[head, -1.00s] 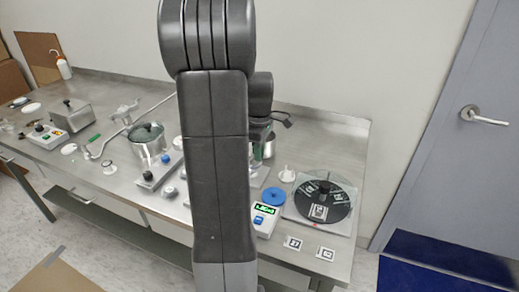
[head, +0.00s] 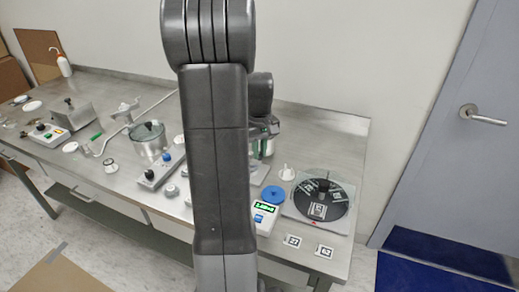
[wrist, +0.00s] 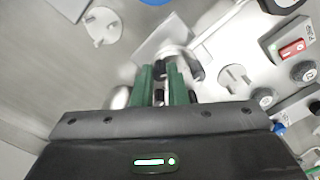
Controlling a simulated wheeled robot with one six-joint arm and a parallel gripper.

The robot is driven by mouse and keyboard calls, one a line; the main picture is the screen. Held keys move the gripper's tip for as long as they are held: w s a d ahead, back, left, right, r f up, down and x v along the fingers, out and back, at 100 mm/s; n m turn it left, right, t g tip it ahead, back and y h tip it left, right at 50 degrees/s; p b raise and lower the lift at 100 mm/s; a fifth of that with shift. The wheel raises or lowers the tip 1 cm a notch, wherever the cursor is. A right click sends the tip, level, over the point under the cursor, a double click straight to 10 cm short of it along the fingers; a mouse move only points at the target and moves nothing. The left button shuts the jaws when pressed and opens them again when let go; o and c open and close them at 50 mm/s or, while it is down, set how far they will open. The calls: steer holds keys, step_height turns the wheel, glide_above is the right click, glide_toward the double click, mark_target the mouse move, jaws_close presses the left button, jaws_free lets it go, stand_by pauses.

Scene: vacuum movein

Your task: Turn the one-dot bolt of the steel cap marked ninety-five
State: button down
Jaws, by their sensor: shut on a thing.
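My gripper (wrist: 163,85) points down at the steel bench, its two green fingers close together on a small dark piece (wrist: 158,97) that looks like a bolt head. A shiny steel part (wrist: 177,54) shows just beyond the fingertips; I cannot tell whether it is the cap. No dot or ninety-five mark is readable. In the head view my gripper (head: 262,147) is partly hidden behind my arm, and what it holds cannot be made out there.
In the head view a blue disc (head: 273,194), a lit display box (head: 264,217) and a dark round dial plate (head: 323,200) stand right of my arm. A steel pot (head: 148,139) and a control box (head: 160,170) stand left. Knobs (wrist: 303,71) lie right in the wrist view.

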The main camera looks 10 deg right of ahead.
stand_by(0.5)
steer(key=c, duration=1.4)
jaws_free()
steer(key=shift+c, duration=0.2)
step_height(320, 180, up, 14)
steer(key=shift+f, duration=0.1)
